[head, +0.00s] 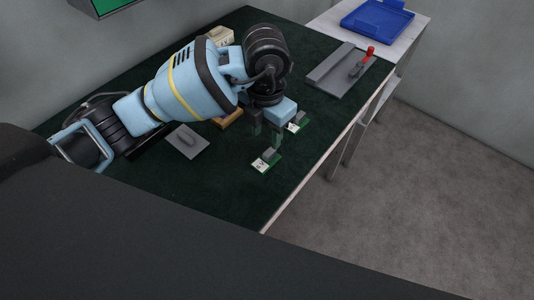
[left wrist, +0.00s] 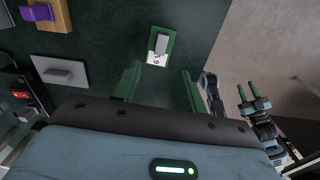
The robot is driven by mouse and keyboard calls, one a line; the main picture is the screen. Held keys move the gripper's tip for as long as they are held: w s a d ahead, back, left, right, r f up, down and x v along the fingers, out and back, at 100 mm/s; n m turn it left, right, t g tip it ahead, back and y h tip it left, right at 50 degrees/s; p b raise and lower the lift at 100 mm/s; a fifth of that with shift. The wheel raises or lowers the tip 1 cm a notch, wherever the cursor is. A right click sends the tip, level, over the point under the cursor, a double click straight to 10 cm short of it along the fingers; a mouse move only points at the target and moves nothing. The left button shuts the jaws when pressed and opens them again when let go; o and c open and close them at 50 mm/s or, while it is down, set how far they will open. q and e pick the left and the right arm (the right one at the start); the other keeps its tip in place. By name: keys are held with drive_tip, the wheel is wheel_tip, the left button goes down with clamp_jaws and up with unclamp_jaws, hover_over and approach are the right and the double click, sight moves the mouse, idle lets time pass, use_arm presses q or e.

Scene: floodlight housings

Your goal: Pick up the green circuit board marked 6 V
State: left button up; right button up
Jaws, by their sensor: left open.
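Two small green circuit boards with grey blocks and white labels lie on the dark table in the head view: a nearer board (head: 266,163) and a farther board (head: 299,123). The left wrist view shows one green board (left wrist: 162,45), apparently the nearer one; its label seems to bear a 6, but the rest is unclear. My left gripper (head: 265,135) is open and empty, above the table close to both boards. In the left wrist view its green fingers (left wrist: 158,88) point towards the board, apart from it. My right gripper (left wrist: 248,90) shows open at the right of that view.
A grey plate (head: 187,141) and a wooden block (left wrist: 37,16) with a purple part lie left of the boards. A grey fixture (head: 338,68) with a red handle (head: 370,52) stands farther back. A blue tray (head: 377,20) sits on a side table. The table edge (head: 310,172) is close to the boards.

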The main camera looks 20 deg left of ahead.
sight(267, 154)
use_arm(q)
drive_tip(key=shift+w+f, duration=0.15)
drive_tip(key=shift+f, duration=1.75)
drive_tip(key=shift+w+f, duration=0.1)
drive_tip(key=shift+f, duration=1.8)
drive_tip(key=shift+c, duration=0.3)
clamp_jaws()
